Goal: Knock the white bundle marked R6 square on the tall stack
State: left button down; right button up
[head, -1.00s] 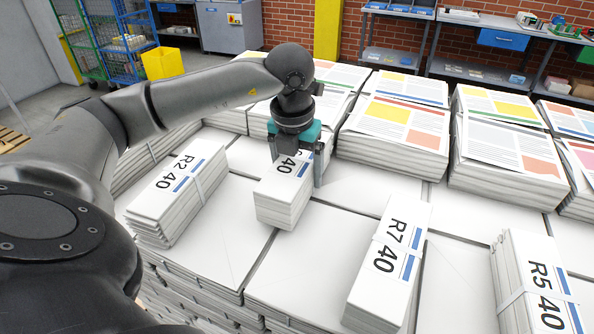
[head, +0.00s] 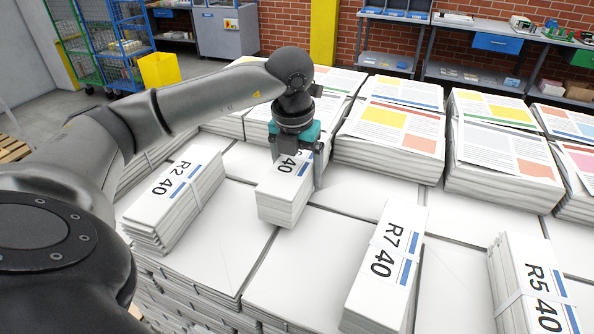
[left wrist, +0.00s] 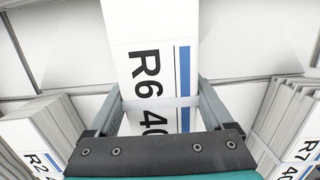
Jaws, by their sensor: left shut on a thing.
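The white bundle marked R6 (head: 283,197) lies on the tall stack of white sheets (head: 300,270), near the middle of the head view. Its label partly shows behind my gripper there. In the left wrist view the R6 bundle (left wrist: 152,40) shows its mark, a blue bar and a pale strap. My left gripper (head: 297,178) comes down from above at the bundle's far part. In the left wrist view its fingers (left wrist: 155,115) stand on both long sides of the bundle, shut on it. The bundle's far end is hidden by the gripper in the head view. My right gripper is not in view.
The bundle R2 (head: 175,200) lies to the left, R7 (head: 388,265) to the right, and R5 (head: 533,285) farther right, with bare stack top between them. Stacks of printed newspapers (head: 392,130) stand behind. A yellow bin (head: 160,70) and shelves are at the back.

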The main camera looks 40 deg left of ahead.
aim_at(293, 164)
pick_arm(q)
jog(key=shift+w+a+r, duration=0.15)
jog(key=shift+w+r, duration=0.1)
jog(key=shift+w, duration=0.15)
dwell(0.8)
jog(key=shift+s, duration=0.1)
jog(key=shift+s+f, duration=0.1)
jog(key=shift+s, duration=0.2)
jog(key=shift+s+d+b, duration=0.2)
jog(key=shift+s+d, duration=0.1)
jog(key=shift+s, duration=0.35)
jog(key=shift+s+d+b, duration=0.2)
jog(key=shift+s+d, duration=0.05)
jog(key=shift+s, duration=0.4)
jog(key=shift+r+p, duration=2.15)
jog(key=shift+r, duration=0.85)
